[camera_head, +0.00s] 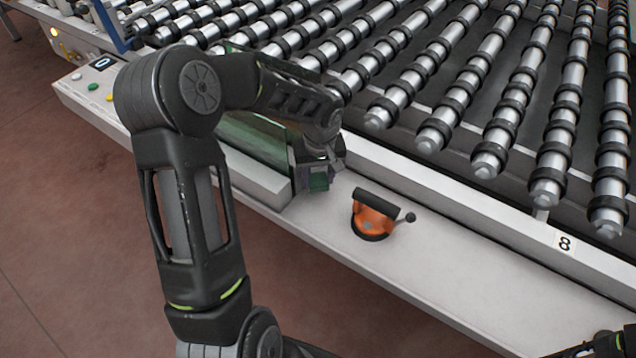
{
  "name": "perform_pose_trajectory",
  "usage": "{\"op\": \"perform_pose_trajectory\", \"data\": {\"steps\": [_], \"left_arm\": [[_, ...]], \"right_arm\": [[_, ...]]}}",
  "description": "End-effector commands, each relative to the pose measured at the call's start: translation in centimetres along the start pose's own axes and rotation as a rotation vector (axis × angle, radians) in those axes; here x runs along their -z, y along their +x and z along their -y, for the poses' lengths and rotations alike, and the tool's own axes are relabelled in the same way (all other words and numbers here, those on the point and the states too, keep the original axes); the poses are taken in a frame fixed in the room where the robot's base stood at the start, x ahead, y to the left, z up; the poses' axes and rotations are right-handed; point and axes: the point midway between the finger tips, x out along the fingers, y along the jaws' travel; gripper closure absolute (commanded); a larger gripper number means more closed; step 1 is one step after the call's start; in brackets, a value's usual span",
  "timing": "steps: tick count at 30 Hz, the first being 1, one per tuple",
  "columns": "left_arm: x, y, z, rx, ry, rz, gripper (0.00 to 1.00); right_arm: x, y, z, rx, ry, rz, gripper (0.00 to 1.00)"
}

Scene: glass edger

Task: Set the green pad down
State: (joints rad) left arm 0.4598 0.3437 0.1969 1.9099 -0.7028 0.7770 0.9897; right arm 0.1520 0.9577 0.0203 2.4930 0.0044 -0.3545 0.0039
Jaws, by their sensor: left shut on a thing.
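The green pad (319,181) is a small green block at the end of my left arm, low over the white ledge near the middle of the view. My left gripper (316,168) is shut on it, fingers pointing down. The arm's wrist partly hides the grip. I cannot tell whether the pad touches the ledge.
An orange suction cup (374,216) with a black handle stands on the white ledge (440,240), right of the pad. Greenish glass (255,140) is behind my left arm. Rows of rollers (505,115) fill the back. The ledge right of the cup is clear.

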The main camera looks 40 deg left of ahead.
Motion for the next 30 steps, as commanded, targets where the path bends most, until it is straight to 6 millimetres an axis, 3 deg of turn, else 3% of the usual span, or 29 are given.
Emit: {"op": "perform_pose_trajectory", "data": {"steps": [6, 18, 19, 22, 30], "left_arm": [[-0.4, 2.8, 0.0, 0.001, 0.000, 0.002, 0.93], [-0.5, 3.3, 0.0, 0.000, 0.000, 0.000, 0.93], [-0.5, 3.2, 0.0, 0.000, 0.000, 0.000, 0.54], [-0.5, 3.1, 0.0, 0.001, 0.000, 0.000, 0.47], [-0.5, 3.0, 0.0, 0.001, 0.000, 0.001, 0.47]], "right_arm": [[0.0, -0.3, 0.1, -0.001, 0.001, 0.001, 0.64], [0.0, 0.3, -0.1, 0.000, 0.000, 0.000, 0.64], [0.0, 0.2, -0.1, 0.000, 0.000, 0.000, 0.64], [0.0, 0.1, 0.0, 0.000, 0.000, 0.000, 0.64], [0.0, 0.0, 0.0, 0.000, 0.000, 0.000, 0.64]]}}
